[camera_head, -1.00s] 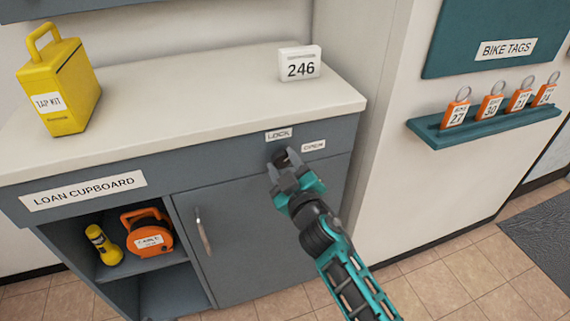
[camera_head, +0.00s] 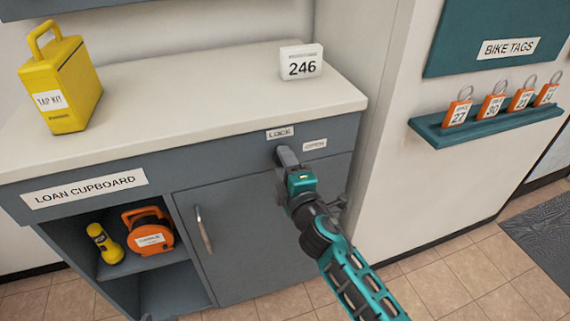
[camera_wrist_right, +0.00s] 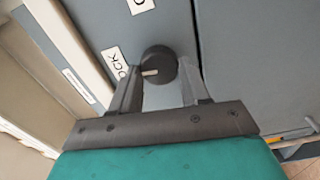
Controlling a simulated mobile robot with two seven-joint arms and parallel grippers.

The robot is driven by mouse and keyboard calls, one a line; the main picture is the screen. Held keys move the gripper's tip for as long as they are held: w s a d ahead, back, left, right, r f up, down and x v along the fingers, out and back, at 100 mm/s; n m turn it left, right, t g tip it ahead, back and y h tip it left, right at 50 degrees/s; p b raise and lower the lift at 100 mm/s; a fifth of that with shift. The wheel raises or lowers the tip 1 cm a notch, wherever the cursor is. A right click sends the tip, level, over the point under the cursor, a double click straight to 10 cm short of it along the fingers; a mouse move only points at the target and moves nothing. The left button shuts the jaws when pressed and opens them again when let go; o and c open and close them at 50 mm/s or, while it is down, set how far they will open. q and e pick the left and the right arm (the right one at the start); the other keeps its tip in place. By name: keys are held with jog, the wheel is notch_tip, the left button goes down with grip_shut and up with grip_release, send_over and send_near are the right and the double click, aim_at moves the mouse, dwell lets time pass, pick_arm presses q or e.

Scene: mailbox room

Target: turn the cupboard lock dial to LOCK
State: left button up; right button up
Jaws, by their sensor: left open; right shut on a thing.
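The lock dial (camera_wrist_right: 160,64) is a round black knob with a pale pointer mark. In the right wrist view the mark faces the LOCK label (camera_wrist_right: 115,66). In the head view the LOCK label (camera_head: 280,133) and the OPEN label (camera_head: 315,145) sit on the cupboard front, above and right of the dial, which the fingers mostly hide there. My right gripper (camera_head: 286,156) is shut on the dial, with one finger on each side (camera_wrist_right: 158,80). My left gripper is not in view.
The loan cupboard door with its handle (camera_head: 203,229) is closed. Open shelves at the left hold a yellow torch (camera_head: 104,243) and an orange reel (camera_head: 148,231). The yellow tap kit (camera_head: 60,84) and 246 sign (camera_head: 301,62) stand on the counter. A bike tag shelf (camera_head: 487,126) is at right.

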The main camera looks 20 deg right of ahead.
jog(key=shift+r+n, duration=0.1)
jog(key=shift+n, duration=0.4)
jog(key=o, duration=1)
jog(key=shift+o, duration=0.2)
jog(key=s+b, duration=0.1)
jog(key=s, duration=1.1)
jog(key=shift+s+d+b, duration=0.25)
jog(key=shift+s+b, duration=0.15)
